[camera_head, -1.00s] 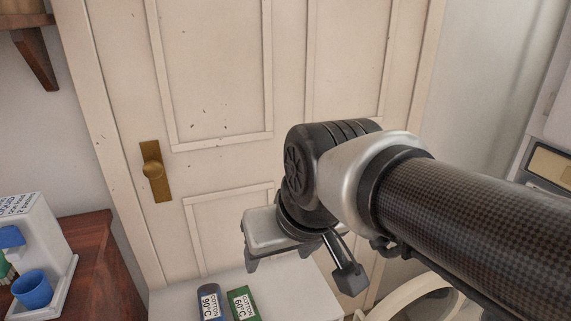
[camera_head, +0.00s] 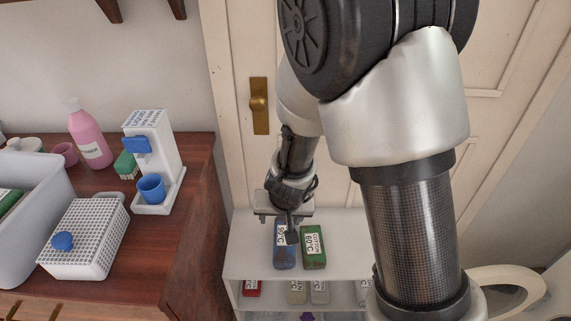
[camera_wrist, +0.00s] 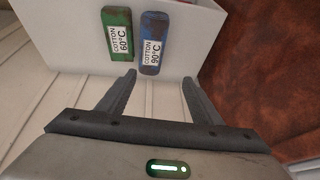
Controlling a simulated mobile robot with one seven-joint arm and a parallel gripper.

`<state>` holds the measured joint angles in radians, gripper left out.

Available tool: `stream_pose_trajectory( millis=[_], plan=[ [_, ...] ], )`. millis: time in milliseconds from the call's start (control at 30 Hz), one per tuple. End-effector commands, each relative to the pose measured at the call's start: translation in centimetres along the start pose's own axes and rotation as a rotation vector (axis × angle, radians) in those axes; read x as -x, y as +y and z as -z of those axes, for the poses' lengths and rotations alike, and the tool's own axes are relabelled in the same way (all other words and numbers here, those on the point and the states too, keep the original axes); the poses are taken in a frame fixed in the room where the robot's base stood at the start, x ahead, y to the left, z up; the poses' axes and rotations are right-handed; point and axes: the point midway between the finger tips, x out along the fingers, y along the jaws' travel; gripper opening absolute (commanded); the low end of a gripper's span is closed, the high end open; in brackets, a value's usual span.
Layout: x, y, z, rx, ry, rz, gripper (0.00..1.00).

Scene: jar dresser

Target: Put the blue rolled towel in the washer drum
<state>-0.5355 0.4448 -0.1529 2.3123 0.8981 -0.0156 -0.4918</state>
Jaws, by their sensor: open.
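A blue piece with a white "COTTON 90°C" label, which I take as the blue rolled towel (camera_head: 284,258), lies on the top of a white shelf unit. In the wrist view the blue piece (camera_wrist: 155,42) is just beyond my fingertips, roughly in line with the gap between them. My gripper (camera_wrist: 158,78) is open and empty. In the head view my gripper (camera_head: 284,212) is at the far edge of the shelf top, just behind the blue piece. A pale round rim (camera_head: 525,285) at the lower right seems to be the washer door; the drum is hidden.
A green piece (camera_head: 313,248) labelled "COTTON 60°C" lies close beside the blue one. Several labelled pieces sit on the shelf below. A brown dresser (camera_head: 190,235) at left holds a white dispenser (camera_head: 160,160), a pink bottle (camera_head: 90,135) and a basket (camera_head: 85,240). A door (camera_head: 235,90) stands behind.

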Motion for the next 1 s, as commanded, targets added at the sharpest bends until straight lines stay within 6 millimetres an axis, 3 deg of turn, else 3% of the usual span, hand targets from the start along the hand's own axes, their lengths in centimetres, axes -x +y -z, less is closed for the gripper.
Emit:
stream_pose_trajectory(
  millis=[233, 700, 1000],
  plan=[
    [-3.7, 1.2, -1.6, 0.016, -0.005, -0.086, 0.59],
    [-13.3, 2.0, -1.8, 0.012, -0.006, -0.085, 0.59],
    [-15.3, 2.1, -1.6, 0.015, -0.004, -0.084, 0.59]
  ],
)
